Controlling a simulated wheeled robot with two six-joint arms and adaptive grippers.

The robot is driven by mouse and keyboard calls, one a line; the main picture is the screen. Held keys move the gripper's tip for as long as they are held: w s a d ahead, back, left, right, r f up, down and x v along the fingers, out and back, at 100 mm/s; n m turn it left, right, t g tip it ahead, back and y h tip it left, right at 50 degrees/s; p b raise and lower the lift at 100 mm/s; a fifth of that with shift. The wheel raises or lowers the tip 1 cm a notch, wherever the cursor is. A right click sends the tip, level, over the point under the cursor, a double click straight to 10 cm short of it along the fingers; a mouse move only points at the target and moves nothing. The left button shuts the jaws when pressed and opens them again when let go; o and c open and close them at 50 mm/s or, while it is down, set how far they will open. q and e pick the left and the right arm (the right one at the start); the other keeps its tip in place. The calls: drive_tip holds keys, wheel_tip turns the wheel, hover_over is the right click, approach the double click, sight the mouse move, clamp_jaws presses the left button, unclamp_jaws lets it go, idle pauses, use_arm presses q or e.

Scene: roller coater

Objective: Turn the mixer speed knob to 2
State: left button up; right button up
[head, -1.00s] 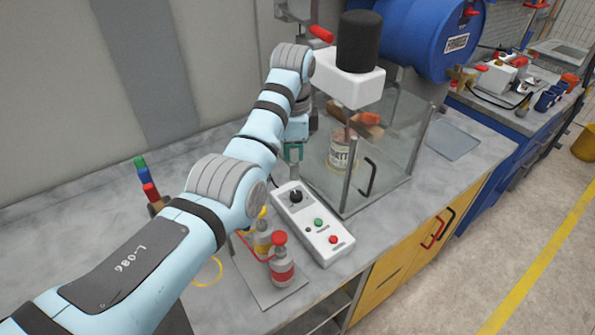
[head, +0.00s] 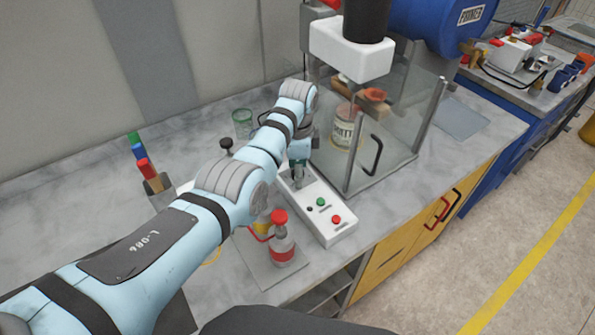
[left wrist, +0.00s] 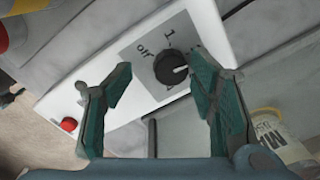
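The white control box (head: 325,217) lies on the bench in front of the glass mixer enclosure. Its black speed knob (left wrist: 171,68) shows in the left wrist view on a grey dial plate marked "off" and "1"; other marks are hard to read. The knob's pale pointer line faces right in that view. My left gripper (left wrist: 160,88) is open, its green-padded fingers on either side of the knob and apart from it, with nothing between the pads. In the head view the left gripper (head: 298,178) hides the knob. My right gripper is not in view.
The box also carries a green button (head: 321,202) and a red button (head: 336,219). A red-capped bottle (head: 282,243) stands close to its left. The glass enclosure (head: 392,150), holding a labelled can (head: 346,133), rises just behind it.

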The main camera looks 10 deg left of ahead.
use_arm(q)
drive_tip(key=shift+w+a+f, duration=0.2)
drive_tip(key=shift+w+f, duration=0.2)
drive_tip(key=shift+w, duration=0.4)
drive_tip(key=c, duration=0.8)
drive_tip(key=shift+s+r, duration=0.15)
drive_tip(key=shift+s, duration=0.05)
drive_tip(key=shift+c, duration=1.2)
clamp_jaws()
drive_tip(key=shift+r+n+p, duration=0.1)
drive_tip(key=shift+n+p, duration=0.25)
drive_tip(key=shift+n, duration=0.55)
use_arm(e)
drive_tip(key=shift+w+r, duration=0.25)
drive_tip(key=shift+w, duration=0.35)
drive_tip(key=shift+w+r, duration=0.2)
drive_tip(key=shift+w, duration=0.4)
